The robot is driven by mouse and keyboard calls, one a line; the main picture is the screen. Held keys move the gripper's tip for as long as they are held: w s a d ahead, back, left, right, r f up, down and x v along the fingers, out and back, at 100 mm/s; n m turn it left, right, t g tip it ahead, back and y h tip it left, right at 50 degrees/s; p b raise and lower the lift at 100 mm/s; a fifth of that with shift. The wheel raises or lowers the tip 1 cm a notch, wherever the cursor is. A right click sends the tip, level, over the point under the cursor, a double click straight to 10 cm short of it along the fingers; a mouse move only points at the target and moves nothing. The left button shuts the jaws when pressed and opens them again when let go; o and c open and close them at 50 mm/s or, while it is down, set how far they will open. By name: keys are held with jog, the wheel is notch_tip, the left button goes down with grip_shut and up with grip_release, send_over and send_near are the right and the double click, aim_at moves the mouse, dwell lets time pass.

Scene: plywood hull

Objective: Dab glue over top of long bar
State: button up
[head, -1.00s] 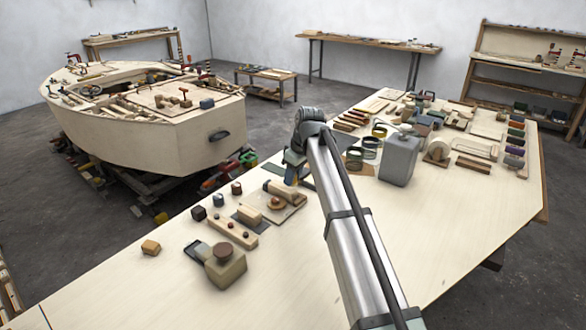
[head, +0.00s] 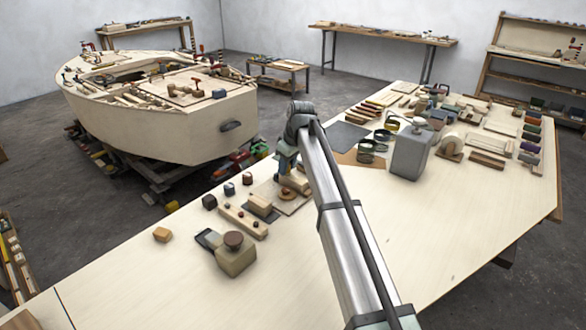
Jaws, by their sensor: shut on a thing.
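The long bar (head: 243,222) is a pale wooden strip with small dark round spots on its top. It lies flat on the plywood bench, left of my arm in the head view. My gripper (head: 288,172) points down beyond the bar, over a thin board (head: 292,206) with wooden pieces on it. It is apart from the bar. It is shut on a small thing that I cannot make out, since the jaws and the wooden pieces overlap. I cannot tell which thing in view is the glue.
A squat container with a brown round top (head: 235,258) stands in front of the bar. Small dark blocks (head: 210,202) lie behind it. A grey canister (head: 411,152) stands right of my arm. The bench (head: 150,290) is clear at the front left.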

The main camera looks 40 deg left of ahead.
aim_at(302, 181)
jog(key=shift+a, duration=0.9)
jog(key=shift+d, duration=4.6)
jog(key=r, duration=0.3)
jog(key=shift+a, duration=0.2)
notch_tip(302, 181, up, 5)
